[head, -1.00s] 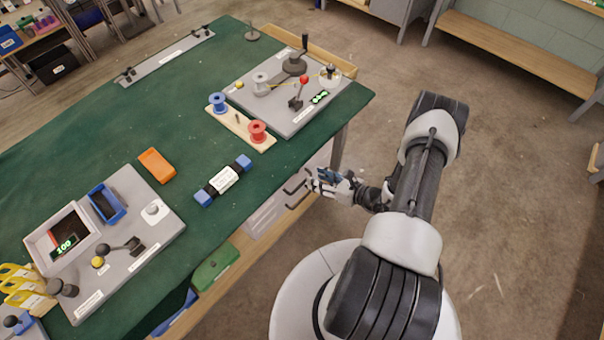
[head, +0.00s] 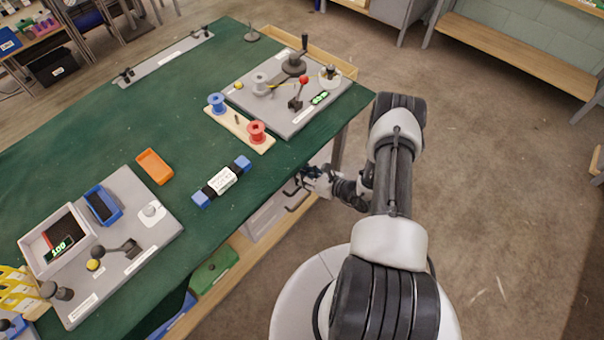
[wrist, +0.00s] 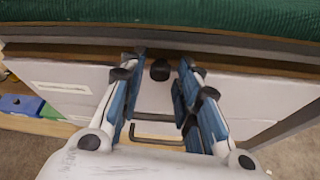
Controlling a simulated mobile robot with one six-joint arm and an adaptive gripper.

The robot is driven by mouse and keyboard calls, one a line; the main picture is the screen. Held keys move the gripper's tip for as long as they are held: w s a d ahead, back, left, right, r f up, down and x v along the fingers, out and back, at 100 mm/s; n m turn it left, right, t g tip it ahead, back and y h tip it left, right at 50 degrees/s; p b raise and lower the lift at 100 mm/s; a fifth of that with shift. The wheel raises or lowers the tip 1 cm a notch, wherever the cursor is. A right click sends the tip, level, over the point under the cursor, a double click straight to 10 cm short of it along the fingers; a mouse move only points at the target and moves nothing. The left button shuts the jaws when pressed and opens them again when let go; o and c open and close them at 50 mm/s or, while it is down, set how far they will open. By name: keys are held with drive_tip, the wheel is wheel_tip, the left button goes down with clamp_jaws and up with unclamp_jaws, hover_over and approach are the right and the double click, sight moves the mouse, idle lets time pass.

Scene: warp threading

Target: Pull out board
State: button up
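In the wrist view, a thin wooden board edge (wrist: 60,50) runs under the table top, above white drawer fronts. A round black knob (wrist: 160,70) sits at the middle of this edge. My gripper (wrist: 157,74) is open, its blue-padded fingers to the left and right of the knob with gaps on both sides. I cannot tell how far the fingertips are from the board. In the head view my gripper (head: 308,176) is at the table's right side, below the top; the board and knob cannot be made out there.
Black drawer handles (wrist: 156,118) lie just below the knob, between my fingers in the wrist view. The green table top (head: 150,120) overhangs above. A green bin (head: 212,268) stands on the lower shelf. The floor (head: 490,230) to the right is clear.

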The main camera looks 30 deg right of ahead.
clamp_jaws()
idle(0.3)
drive_tip(key=shift+s, duration=0.15)
drive_tip(key=s+d, duration=0.3)
drive_tip(key=s, duration=0.6)
drive_tip(key=s+d, duration=0.4)
drive_tip(key=s, duration=0.6)
drive_tip(key=shift+s+b, duration=0.25)
drive_tip(key=shift+b, duration=0.1)
drive_tip(key=shift+d, duration=0.1)
drive_tip(key=shift+o, duration=1.6)
unclamp_jaws()
drive_tip(key=v, duration=1.2)
